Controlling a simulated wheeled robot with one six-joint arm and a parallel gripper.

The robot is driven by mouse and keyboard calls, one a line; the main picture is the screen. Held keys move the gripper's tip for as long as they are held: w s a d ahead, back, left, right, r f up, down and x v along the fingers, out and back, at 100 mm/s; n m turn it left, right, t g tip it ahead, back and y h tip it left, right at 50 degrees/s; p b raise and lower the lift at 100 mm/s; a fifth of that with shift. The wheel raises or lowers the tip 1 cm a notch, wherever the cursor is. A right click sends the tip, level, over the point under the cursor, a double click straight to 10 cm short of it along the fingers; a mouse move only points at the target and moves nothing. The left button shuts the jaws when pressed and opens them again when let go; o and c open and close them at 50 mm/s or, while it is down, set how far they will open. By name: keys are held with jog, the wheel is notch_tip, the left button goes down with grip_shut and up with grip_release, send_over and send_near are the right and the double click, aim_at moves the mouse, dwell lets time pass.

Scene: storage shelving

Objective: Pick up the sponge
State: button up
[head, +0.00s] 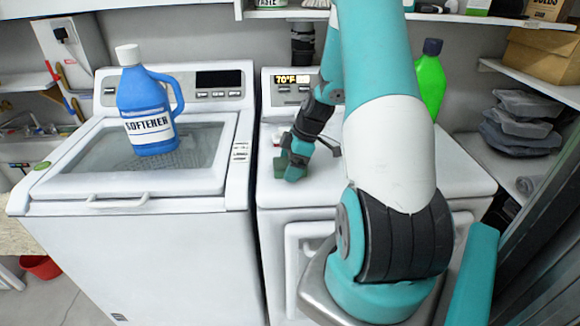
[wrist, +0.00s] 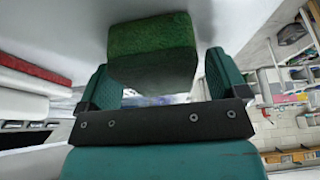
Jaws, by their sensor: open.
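The sponge (wrist: 152,38) is a green block with a darker lower face. In the wrist view it sits between the two teal fingers of my gripper (wrist: 158,66). A gap shows on the right, while contact on the left is unclear. In the head view my gripper (head: 290,168) is low over the white top of the right-hand machine (head: 330,185). A small green part of the sponge (head: 279,166) shows at the fingers, the rest hidden behind them. My gripper is open.
A blue softener bottle (head: 147,105) stands on the left washer (head: 60,185). A green bottle (head: 430,82) stands at the right rear. Shelves (head: 540,88) border the right side.

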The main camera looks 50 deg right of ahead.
jog(key=c, duration=1)
notch_tip(320, 180, up, 10)
jog(key=shift+r+b, duration=0.1)
jog(key=shift+b, duration=0.7)
